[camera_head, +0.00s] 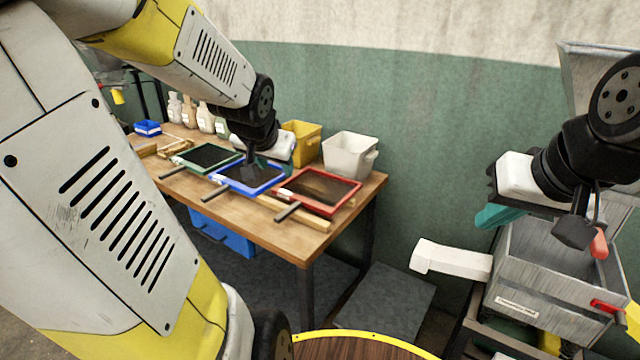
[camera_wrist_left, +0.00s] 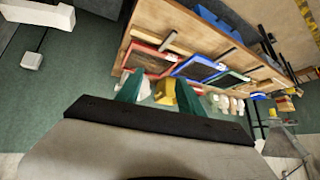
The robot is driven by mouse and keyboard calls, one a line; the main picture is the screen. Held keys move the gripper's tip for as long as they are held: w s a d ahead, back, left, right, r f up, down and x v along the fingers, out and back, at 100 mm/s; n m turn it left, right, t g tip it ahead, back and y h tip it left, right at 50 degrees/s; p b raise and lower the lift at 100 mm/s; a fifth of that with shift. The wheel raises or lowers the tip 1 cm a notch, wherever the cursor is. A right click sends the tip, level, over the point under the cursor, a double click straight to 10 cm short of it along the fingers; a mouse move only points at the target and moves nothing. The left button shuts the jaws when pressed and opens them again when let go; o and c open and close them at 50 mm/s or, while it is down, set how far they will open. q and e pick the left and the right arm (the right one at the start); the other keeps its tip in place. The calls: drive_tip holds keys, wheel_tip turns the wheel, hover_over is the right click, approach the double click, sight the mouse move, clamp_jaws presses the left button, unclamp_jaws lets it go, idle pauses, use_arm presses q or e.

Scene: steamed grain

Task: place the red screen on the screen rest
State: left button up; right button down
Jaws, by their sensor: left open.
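The red screen (camera_head: 318,190) is a red-framed dark mesh with a dark handle, lying near the right end of the wooden table. It also shows in the left wrist view (camera_wrist_left: 150,62). Wooden strips (camera_head: 300,214) show beneath it; I cannot tell whether they are the screen rest. My left gripper (camera_head: 250,166) appears above the blue screen, left of the red one. In the left wrist view its teal fingers (camera_wrist_left: 158,92) are apart with nothing held between them. My right gripper (camera_head: 548,228) is at the grey machine; its jaw gap is unclear.
The blue screen (camera_head: 247,176) and green screen (camera_head: 207,156) lie left of the red one. A white bin (camera_head: 349,155), yellow bin (camera_head: 301,141) and several bottles stand along the table's back. A grey hopper machine (camera_head: 548,285) is at right. A round wooden top (camera_head: 350,347) is in front.

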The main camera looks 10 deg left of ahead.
use_arm(q)
drive_tip(key=s+d+r+g+h, duration=0.1)
drive_tip(key=s+d+r+h, duration=0.2)
drive_tip(key=s+d, duration=0.8)
drive_tip(key=s, duration=0.3)
drive_tip(key=shift+r+g+h, duration=0.15)
drive_tip(key=shift+g+h, duration=0.15)
